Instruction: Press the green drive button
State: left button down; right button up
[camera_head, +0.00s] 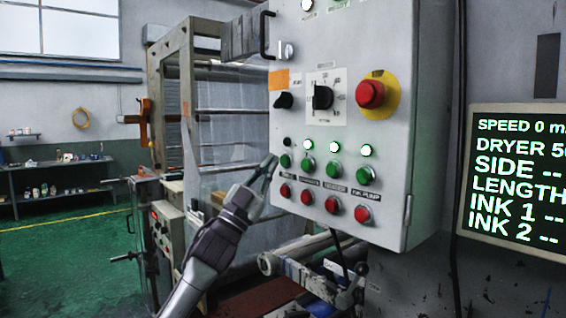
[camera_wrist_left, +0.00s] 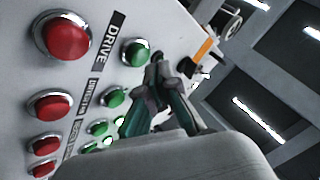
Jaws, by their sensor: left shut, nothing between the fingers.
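The green drive button (camera_head: 285,161) is the leftmost of a row of green buttons on the grey control panel (camera_head: 418,120). In the left wrist view the green drive button (camera_wrist_left: 135,52) shows beside the DRIVE label (camera_wrist_left: 113,38), across from a large red button (camera_wrist_left: 63,35). My left gripper (camera_head: 270,161) is shut and empty, its tip just left of the green button. In the left wrist view its fingertips (camera_wrist_left: 157,58) are close beside the button; I cannot tell whether they touch. The small lamp above the drive button (camera_head: 287,141) is dark. My right gripper is not in view.
Red buttons (camera_head: 285,190) sit below the green ones. Three lamps above the other green buttons are lit. A red emergency knob (camera_head: 370,94) on yellow and a black selector (camera_head: 322,97) are higher up. The screen (camera_head: 515,180) at right reads SPEED 0.

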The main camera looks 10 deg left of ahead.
pick_arm(q)
jog(key=shift+w+d, duration=0.1)
jog(key=shift+w, duration=0.05)
jog(key=shift+w+d, duration=0.2)
